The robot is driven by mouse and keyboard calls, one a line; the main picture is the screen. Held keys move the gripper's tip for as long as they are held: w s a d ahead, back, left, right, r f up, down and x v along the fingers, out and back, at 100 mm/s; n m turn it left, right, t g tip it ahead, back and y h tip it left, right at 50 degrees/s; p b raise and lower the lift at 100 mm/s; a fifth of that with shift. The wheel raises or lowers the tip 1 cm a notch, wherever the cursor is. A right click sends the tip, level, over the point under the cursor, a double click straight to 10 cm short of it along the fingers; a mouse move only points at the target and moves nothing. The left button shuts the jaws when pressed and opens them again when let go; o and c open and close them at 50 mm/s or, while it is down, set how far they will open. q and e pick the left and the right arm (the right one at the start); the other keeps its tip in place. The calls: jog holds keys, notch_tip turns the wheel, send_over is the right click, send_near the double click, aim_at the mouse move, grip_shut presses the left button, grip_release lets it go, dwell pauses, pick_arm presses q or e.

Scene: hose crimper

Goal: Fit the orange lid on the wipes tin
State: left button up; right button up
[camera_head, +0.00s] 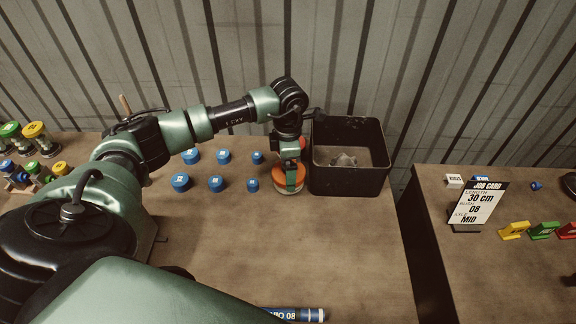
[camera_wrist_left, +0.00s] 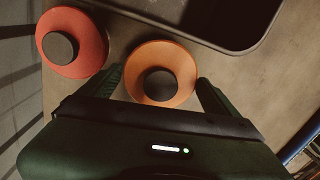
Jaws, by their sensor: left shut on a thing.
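The orange lid (camera_wrist_left: 178,62) has a black knob and sits between the fingers of my left gripper (camera_wrist_left: 160,88) in the left wrist view. In the head view my left gripper (camera_head: 291,178) points down and is shut on the orange lid (camera_head: 279,179), left of the black bin. A pale band, likely the wipes tin (camera_head: 289,191), shows just under the lid; I cannot tell whether the lid is seated on it. The gripper hides part of both. My right gripper is not in view.
A red disc with a black knob (camera_wrist_left: 72,43) lies close beside the orange lid. A black open bin (camera_head: 349,186) stands right of the gripper. Several blue caps (camera_head: 216,183) stand to the left. The table front (camera_head: 330,260) is mostly clear.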

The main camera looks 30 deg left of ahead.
pick_arm(q)
jog(key=shift+f+b, duration=0.55)
jog(key=shift+f, duration=0.05)
jog(key=o, duration=1)
jog(key=shift+o, duration=0.2)
jog(key=shift+r, duration=0.1)
jog(key=shift+r+p, duration=0.55)
jog(key=shift+p, duration=0.15)
jog(key=shift+w+r+b, duration=0.1)
jog(key=shift+r+b, duration=0.2)
jog(key=shift+r, duration=0.05)
notch_tip(320, 180, up, 11)
jog(key=b, duration=0.3)
jog(key=shift+r+b, duration=0.15)
jog(key=shift+b, duration=0.2)
